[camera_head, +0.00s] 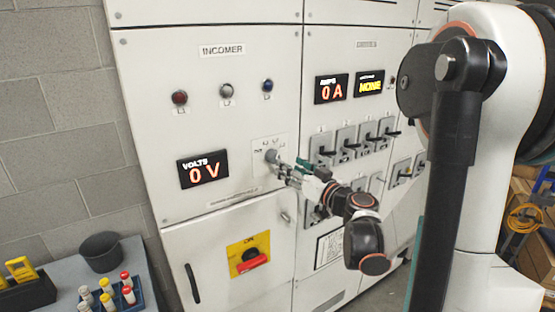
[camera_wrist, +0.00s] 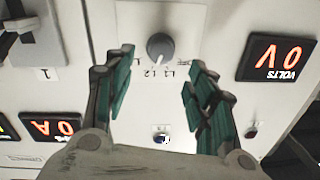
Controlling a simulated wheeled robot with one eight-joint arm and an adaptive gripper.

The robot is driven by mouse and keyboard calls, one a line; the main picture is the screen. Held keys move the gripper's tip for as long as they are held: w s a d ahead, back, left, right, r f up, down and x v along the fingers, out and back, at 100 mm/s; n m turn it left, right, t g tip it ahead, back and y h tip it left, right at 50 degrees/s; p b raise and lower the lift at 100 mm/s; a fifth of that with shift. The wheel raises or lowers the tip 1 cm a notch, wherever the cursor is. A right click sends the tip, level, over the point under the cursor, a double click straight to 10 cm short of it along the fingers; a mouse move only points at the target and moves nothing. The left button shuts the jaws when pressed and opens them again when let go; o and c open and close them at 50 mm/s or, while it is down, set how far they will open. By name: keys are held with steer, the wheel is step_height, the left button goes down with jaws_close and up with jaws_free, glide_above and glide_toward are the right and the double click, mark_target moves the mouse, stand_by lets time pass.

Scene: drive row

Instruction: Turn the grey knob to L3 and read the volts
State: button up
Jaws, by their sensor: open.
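The grey knob (camera_wrist: 160,47) sits on a white plate on the INCOMER panel. It also shows in the head view (camera_head: 271,156), partly behind my gripper. Small position labels sit beside it in the wrist view, inverted; L1 and L2 seem readable, and I cannot tell its exact setting. My gripper (camera_wrist: 160,65) is open, its green-padded fingers on either side of the knob in the picture. I cannot see any contact. The VOLTS display (camera_head: 203,170) reads 0 V; it also shows inverted in the wrist view (camera_wrist: 278,58).
Red, white and blue lamps (camera_head: 226,90) line the panel above. The AMPS display (camera_head: 331,88) reads 0 A, and another beside it (camera_head: 369,83) reads NONE. Black-handled switches (camera_head: 346,143) stand to the right. A red rotary switch (camera_head: 249,261) is below. A bench (camera_head: 68,268) stands lower left.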

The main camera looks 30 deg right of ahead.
mark_target(274, 157)
steer(key=w, duration=0.7)
steer(key=shift+w+a, duration=0.2)
steer(key=shift+a, duration=0.2)
steer(key=c, duration=1)
